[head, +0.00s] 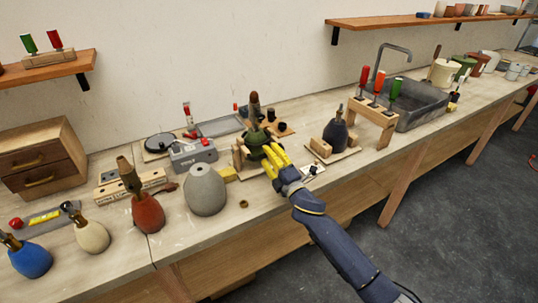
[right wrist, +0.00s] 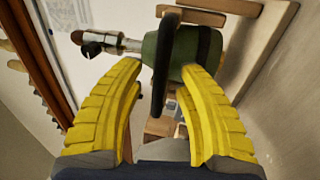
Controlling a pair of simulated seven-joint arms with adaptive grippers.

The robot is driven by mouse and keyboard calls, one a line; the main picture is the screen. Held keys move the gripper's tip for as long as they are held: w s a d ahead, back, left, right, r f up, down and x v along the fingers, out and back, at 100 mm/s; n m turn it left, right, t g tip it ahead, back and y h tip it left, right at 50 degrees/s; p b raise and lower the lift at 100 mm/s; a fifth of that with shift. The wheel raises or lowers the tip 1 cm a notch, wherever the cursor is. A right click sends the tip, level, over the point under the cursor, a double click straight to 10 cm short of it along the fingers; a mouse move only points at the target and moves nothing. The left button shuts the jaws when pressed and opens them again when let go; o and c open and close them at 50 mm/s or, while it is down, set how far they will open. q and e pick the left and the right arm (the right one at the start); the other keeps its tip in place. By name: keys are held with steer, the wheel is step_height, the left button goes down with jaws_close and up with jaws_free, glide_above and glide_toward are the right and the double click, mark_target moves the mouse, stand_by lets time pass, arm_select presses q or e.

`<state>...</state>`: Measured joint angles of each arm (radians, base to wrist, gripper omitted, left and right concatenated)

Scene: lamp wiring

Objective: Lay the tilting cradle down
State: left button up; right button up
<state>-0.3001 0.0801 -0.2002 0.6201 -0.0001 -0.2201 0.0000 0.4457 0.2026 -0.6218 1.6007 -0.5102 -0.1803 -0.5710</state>
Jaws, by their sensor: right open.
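The tilting cradle (head: 238,156) is a wooden frame near the middle of the bench in the head view. A dark green lamp body (head: 257,137) with a brown-tipped neck stands upright in it. My right gripper (head: 272,156) has yellow fingers and is at the right front side of the cradle. In the right wrist view its open fingers reach to either side of a black loop (right wrist: 160,65), with the green body (right wrist: 180,47) just beyond. Whether the fingers touch anything is unclear. Part of the cradle is hidden behind my gripper. My left gripper is not in view.
A grey lamp body (head: 206,190) and a red one (head: 148,212) stand left of the cradle. A wooden screwdriver rack (head: 372,120) and sink (head: 415,107) are farther right. The front edge is close.

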steer(key=shift+w+a, duration=0.1)
steer(key=shift+w, duration=0.1)
jaws_close()
stand_by(0.3)
